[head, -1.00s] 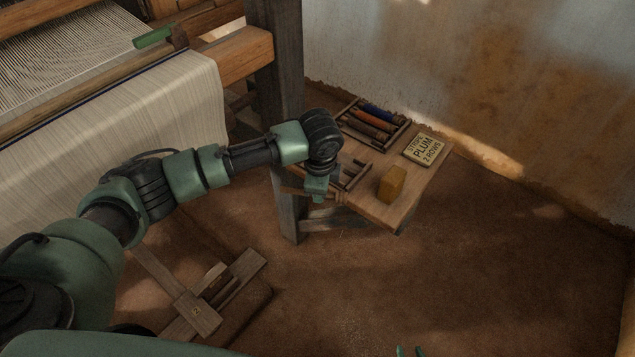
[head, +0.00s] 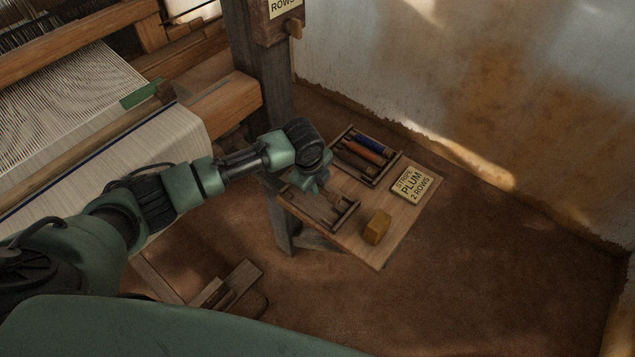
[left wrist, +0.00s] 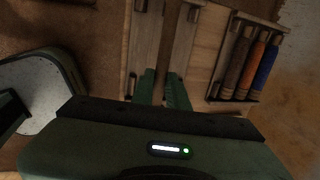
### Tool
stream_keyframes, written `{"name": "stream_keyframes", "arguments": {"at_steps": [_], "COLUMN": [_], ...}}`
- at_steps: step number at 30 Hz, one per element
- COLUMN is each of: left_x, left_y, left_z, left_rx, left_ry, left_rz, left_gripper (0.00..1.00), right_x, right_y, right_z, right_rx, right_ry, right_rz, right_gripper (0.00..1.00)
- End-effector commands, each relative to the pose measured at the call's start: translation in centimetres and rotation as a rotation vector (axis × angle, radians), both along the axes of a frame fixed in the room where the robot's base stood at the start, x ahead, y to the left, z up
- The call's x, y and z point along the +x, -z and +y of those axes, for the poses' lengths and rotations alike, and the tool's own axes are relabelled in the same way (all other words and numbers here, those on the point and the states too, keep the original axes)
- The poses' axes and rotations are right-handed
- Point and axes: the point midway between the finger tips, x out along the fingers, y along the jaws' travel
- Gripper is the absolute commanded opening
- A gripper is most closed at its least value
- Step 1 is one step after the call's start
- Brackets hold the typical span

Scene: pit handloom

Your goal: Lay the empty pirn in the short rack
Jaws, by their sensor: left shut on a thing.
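My left gripper (head: 325,189) is over the near, low wooden rack (head: 346,217), which I take for the short rack, on the small bench. In the left wrist view its two green fingers (left wrist: 163,92) point down between pale wooden strips, with a narrow gap between them. My right gripper is not in view.
Behind, a second rack (head: 372,183) holds blue, orange-red and brown pirns (head: 370,142). A plum stripe card (head: 412,184) and an ochre block (head: 377,227) sit on the bench (head: 372,255). The loom's cloth (head: 150,150) lies left; a wall stands behind.

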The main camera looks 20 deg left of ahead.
Motion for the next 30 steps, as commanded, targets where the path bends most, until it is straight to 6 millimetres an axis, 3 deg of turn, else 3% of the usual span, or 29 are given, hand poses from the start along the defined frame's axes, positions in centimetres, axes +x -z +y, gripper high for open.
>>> {"name": "stream_keyframes", "arguments": {"at_steps": [14, 24, 30], "left_x": [0.0, 0.0, 0.0], "left_y": [5.0, 7.7, 8.2], "left_z": [0.0, -0.1, 0.0], "left_rx": [0.001, -0.001, 0.0], "left_ry": [-0.001, 0.0, 0.0], "left_rz": [0.0, 0.001, 0.001], "left_gripper": [0.0, 0.0, 0.0], "right_x": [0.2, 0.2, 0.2], "right_y": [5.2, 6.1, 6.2], "right_z": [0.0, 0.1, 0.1], "right_rx": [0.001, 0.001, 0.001], "right_ry": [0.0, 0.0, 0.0], "right_rz": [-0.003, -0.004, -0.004], "right_gripper": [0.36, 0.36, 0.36]}}
